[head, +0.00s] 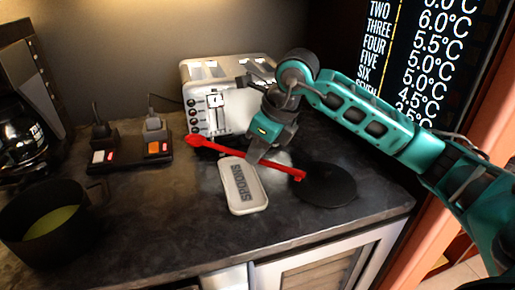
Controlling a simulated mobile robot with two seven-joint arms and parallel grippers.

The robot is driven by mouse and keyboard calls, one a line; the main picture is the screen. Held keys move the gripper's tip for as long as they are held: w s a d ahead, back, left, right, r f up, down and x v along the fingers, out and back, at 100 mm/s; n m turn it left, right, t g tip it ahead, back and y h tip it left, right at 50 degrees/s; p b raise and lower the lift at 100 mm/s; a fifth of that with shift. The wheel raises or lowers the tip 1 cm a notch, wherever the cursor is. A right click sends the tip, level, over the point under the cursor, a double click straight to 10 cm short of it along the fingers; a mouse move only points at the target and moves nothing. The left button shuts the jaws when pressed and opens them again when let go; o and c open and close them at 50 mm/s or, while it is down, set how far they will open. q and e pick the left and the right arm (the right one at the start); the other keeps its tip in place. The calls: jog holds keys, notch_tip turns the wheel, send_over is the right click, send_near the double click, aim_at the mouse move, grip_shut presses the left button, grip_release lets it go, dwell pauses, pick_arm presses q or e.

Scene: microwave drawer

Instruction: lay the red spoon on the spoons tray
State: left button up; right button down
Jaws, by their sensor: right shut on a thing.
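The red spoon (219,151) is held by my right gripper (254,160), which is shut on its handle. The spoon points left, with one end near the toaster's front and the other over the black round mat. The white spoons tray (244,198), marked "SPOONS", lies on the dark counter just below and in front of the spoon. The spoon crosses over the tray's far end; I cannot tell the exact height gap. My left gripper is not in view.
A white toaster (227,110) stands behind the tray. A black round mat (325,184) lies to its right. A dark pot (46,222), a coffee maker (22,140) and a black power unit (130,152) are on the left. The counter left of the tray is clear.

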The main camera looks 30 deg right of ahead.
notch_tip(320, 180, down, 4)
jog(key=b, duration=0.3)
jog(key=shift+f+b, duration=0.5)
jog(key=shift+f, duration=0.35)
jog(key=c, duration=1.2)
grip_release()
jog(key=o, duration=0.4)
